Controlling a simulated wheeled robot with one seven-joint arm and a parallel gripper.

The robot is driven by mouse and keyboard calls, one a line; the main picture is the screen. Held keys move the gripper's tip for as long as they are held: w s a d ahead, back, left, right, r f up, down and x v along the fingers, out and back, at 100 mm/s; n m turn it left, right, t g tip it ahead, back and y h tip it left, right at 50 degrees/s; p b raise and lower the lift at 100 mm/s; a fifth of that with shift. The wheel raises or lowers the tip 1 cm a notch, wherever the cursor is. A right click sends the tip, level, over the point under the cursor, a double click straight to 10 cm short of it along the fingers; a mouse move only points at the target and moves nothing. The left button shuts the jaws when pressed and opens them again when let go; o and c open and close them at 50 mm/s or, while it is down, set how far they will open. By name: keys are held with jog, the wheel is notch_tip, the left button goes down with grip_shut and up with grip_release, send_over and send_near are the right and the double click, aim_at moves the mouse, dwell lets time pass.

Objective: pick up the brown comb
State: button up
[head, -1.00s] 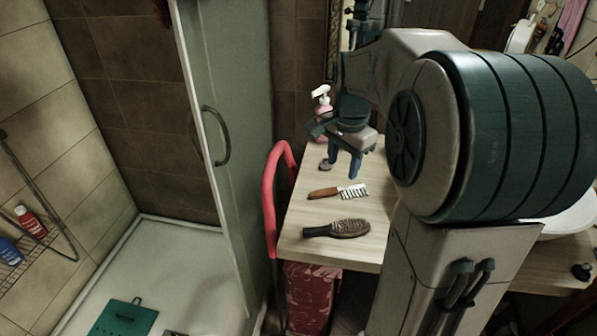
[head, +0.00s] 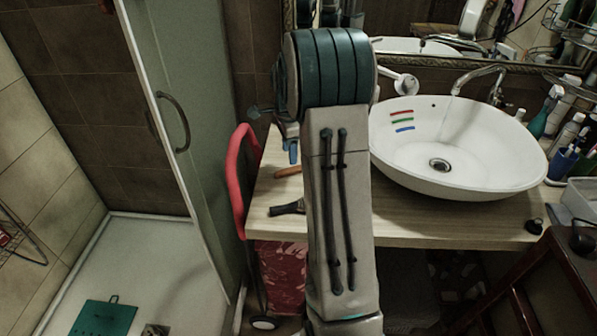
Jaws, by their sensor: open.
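The brown handle (head: 287,172) of one hair tool shows on the left part of the wooden counter; its other end is hidden behind my arm. In front of it lies a second hair tool with a black handle (head: 287,208), its head also hidden. I cannot tell from this view which is the brown comb. My gripper (head: 290,144) is mostly hidden behind my arm at the back left of the counter. Only a bit of blue shows there, near a small orange-brown piece that I cannot make out. The gripper's distance to the handles cannot be judged.
A white basin (head: 455,150) fills the counter's right part. Bottles (head: 560,128) and a cup stand right of it. A red tubular frame (head: 237,175) stands at the counter's left end, beside the glass shower door (head: 195,110). A dark red chair (head: 540,285) is at lower right.

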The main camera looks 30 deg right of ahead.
jog(key=f, duration=0.5)
jog(key=shift+s+d+f+p, duration=0.15)
jog(key=shift+d+f+p, duration=0.05)
jog(key=shift+f+p, duration=0.15)
grip_shut()
